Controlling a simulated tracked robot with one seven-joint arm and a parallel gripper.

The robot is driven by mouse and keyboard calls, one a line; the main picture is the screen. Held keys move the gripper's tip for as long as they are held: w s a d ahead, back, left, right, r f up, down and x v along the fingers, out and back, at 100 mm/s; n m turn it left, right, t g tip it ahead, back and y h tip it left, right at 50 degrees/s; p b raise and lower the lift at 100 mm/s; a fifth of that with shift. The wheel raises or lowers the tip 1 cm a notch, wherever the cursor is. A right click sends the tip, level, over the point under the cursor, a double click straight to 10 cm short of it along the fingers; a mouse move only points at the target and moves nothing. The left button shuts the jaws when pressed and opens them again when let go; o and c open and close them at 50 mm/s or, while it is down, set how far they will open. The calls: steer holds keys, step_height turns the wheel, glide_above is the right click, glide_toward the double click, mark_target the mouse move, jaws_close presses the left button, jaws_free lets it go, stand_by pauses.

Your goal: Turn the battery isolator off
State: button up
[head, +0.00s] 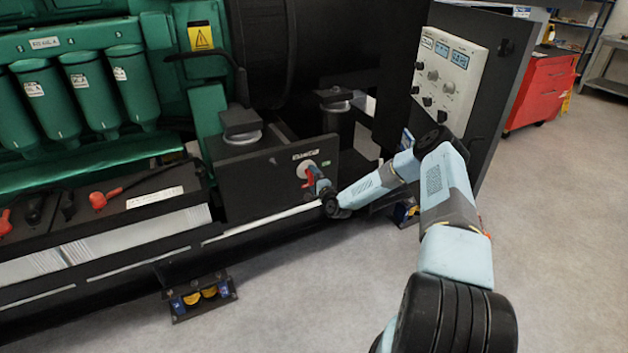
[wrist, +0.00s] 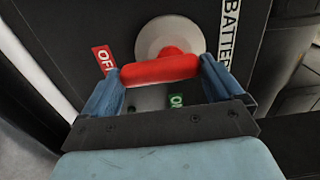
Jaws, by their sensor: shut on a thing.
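The battery isolator is a red handle (wrist: 158,70) on a round pale base (wrist: 168,36), set in a dark panel. In the head view the handle (head: 309,176) shows in part beside the pale disc (head: 305,166). My gripper (wrist: 160,80) is shut on the red handle, with one blue finger at each end of it. A red OFF label (wrist: 104,60) lies to the left of the handle in the wrist view. A green ON label (wrist: 177,101) lies below it, between the fingers. I cannot tell which label the handle points to.
The green engine (head: 100,90) and batteries with red terminals (head: 105,197) stand to the left. A grey control panel (head: 445,75) on a dark cabinet stands to the right of the isolator. A red tool chest (head: 540,90) is behind.

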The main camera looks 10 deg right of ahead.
steer(key=shift+w+d, duration=0.15)
steer(key=shift+d, duration=0.2)
steer(key=o, duration=0.6)
steer(key=shift+o, duration=0.5)
steer(key=shift+a, duration=0.1)
